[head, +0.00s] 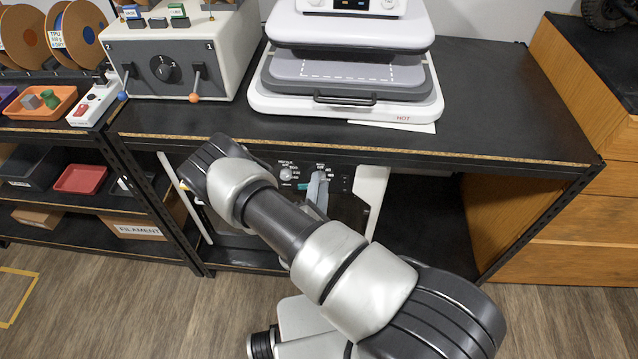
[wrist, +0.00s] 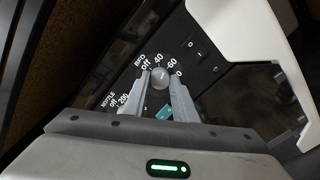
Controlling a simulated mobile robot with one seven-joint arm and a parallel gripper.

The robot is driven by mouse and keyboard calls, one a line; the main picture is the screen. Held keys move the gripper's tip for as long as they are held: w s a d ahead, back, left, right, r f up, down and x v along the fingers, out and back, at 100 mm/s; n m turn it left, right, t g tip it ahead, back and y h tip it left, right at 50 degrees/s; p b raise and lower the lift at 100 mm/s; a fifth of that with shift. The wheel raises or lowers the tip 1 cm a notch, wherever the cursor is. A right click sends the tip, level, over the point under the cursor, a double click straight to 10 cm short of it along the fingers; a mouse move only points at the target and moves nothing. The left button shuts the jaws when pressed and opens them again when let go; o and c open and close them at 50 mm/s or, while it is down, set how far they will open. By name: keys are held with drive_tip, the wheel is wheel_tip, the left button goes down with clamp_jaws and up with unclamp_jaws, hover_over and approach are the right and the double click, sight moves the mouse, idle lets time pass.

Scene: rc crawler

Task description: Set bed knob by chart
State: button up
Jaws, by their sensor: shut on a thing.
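The bed knob (wrist: 162,76) is a small round grey knob on the printer's dark front panel (wrist: 205,66), in the wrist view. White marks around it read BED, off, 40, 60 and a partly covered one. My gripper (wrist: 163,80) is shut on the knob, one finger on each side. The knob's pointer is too small to read. In the head view my gripper (head: 318,186) reaches the panel under the bench and hides the bed knob. The nozzle dial's marks, off and 200, show at the lower left in the wrist view; its knob (head: 286,174) shows in the head view. I cannot make out a chart.
The black bench top (head: 480,110) lies above the printer, with a heat press (head: 350,75) and a grey control box (head: 180,55) on it. White printer uprights (head: 371,195) stand beside the panel. A wooden cabinet (head: 570,220) is at the right.

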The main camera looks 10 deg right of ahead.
drive_tip(key=shift+f+m+p, duration=0.1)
drive_tip(key=shift+m+p, duration=0.3)
drive_tip(key=shift+m, duration=1.6)
drive_tip(key=o, duration=1)
drive_tip(key=shift+o, duration=0.2)
drive_tip(key=v, duration=1.7)
drive_tip(key=shift+s, duration=0.3)
drive_tip(key=shift+d, duration=0.1)
